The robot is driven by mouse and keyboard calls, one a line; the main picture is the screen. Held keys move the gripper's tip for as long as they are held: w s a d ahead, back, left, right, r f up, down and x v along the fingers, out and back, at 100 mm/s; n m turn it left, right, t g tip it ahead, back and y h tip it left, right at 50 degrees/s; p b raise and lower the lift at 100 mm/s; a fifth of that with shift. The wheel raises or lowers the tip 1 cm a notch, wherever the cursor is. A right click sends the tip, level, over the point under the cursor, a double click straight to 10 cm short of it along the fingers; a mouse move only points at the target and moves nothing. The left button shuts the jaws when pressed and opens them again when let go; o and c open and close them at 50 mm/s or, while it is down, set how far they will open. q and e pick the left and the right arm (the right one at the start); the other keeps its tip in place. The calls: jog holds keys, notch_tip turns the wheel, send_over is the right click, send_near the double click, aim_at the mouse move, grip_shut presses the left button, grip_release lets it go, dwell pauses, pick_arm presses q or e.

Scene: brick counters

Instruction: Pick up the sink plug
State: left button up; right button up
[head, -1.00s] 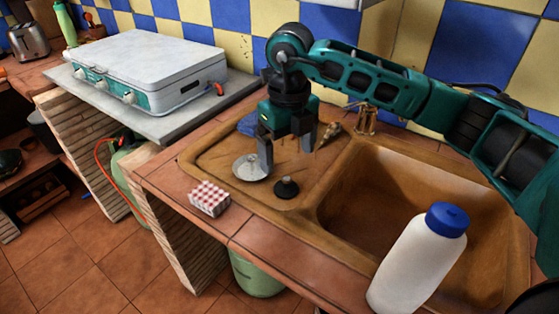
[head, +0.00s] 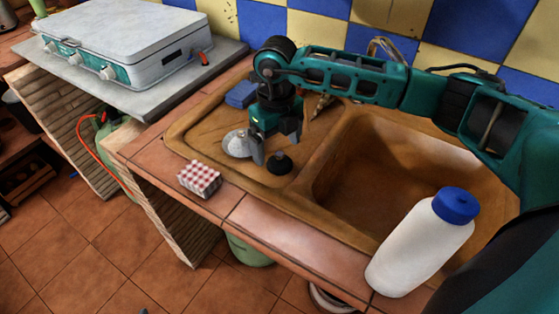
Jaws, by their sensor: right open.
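The sink plug (head: 279,164) is a small black disc with a raised knob. It sits on the drainboard (head: 200,128) of the brown sink, left of the basin. My right gripper (head: 277,150) is open and points down close above the plug. One finger is just left of the knob and the other is to its upper right. I cannot tell whether a finger touches the plug. My left gripper is not in view.
A metal strainer (head: 237,144) lies beside the plug, partly behind a finger. A blue sponge (head: 241,94) is behind it. A checkered box (head: 199,179) and a white bottle (head: 423,244) stand on the front edge. The basin (head: 380,180) is empty.

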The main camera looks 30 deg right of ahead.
aim_at(279, 153)
jog(key=shift+d+f, duration=0.15)
jog(key=shift+f, duration=0.85)
jog(key=shift+d+f, duration=0.1)
jog(key=shift+f, duration=0.85)
jog(key=c, duration=1.2)
